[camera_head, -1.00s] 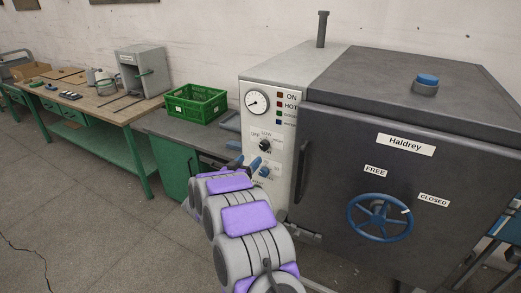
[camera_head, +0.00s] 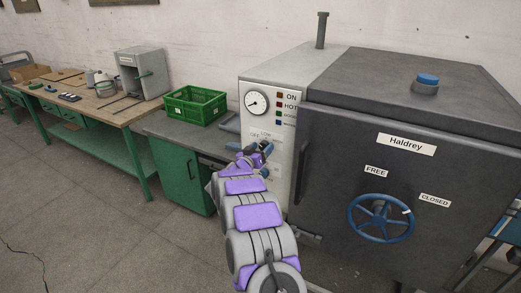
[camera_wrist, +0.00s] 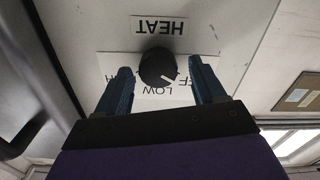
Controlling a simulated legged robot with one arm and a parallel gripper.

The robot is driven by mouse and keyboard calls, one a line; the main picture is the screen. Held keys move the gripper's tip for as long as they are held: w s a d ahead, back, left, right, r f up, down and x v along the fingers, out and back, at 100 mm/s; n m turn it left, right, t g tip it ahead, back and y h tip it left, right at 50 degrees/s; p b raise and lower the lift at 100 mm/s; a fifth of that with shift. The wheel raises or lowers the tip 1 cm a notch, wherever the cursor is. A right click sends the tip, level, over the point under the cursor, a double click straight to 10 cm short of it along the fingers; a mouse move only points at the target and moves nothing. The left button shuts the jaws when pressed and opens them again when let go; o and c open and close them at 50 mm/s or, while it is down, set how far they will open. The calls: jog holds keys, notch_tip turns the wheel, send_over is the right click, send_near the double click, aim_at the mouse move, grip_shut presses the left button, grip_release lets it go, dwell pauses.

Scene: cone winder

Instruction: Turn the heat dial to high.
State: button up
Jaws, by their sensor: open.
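The heat dial (camera_wrist: 158,67) is a round black knob with a white pointer line, on a white label plate under a HEAT sign (camera_wrist: 160,26). The wrist view shows the panel upside down. The pointer slants to the lower right there, towards the OFF side near LOW; the HIGH end at left is mostly hidden by a finger. My gripper (camera_wrist: 160,68) is open, with one blue finger on each side of the dial and visible gaps. In the head view my gripper (camera_head: 262,152) is at the white panel (camera_head: 285,150) and covers the dial.
A pressure gauge (camera_head: 256,102) and several indicator lamps sit above the dial. The dark oven door (camera_head: 330,180) with a blue handwheel (camera_head: 381,218) is to the right. A green crate (camera_head: 196,104) stands on the bench at left. Open floor lies at front left.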

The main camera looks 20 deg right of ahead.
jog(key=c, duration=1.1)
jog(key=shift+o, duration=0.2)
jog(key=m+b, duration=0.1)
jog(key=m, duration=0.4)
jog(key=shift+s+f+m, duration=0.1)
jog(key=shift+f+m, duration=0.05)
jog(key=shift+m, duration=0.25)
jog(key=m+b, duration=0.4)
jog(key=m, duration=0.2)
jog(key=shift+f, duration=0.15)
jog(key=m+b, duration=0.6)
jog(key=shift+s+d+f+m, duration=0.1)
jog(key=shift+f+m, duration=0.05)
jog(key=shift+m, duration=0.15)
jog(key=m+b, duration=0.1)
jog(key=m, duration=0.2)
jog(key=shift+f+m, duration=0.1)
jog(key=shift+m, duration=1.1)
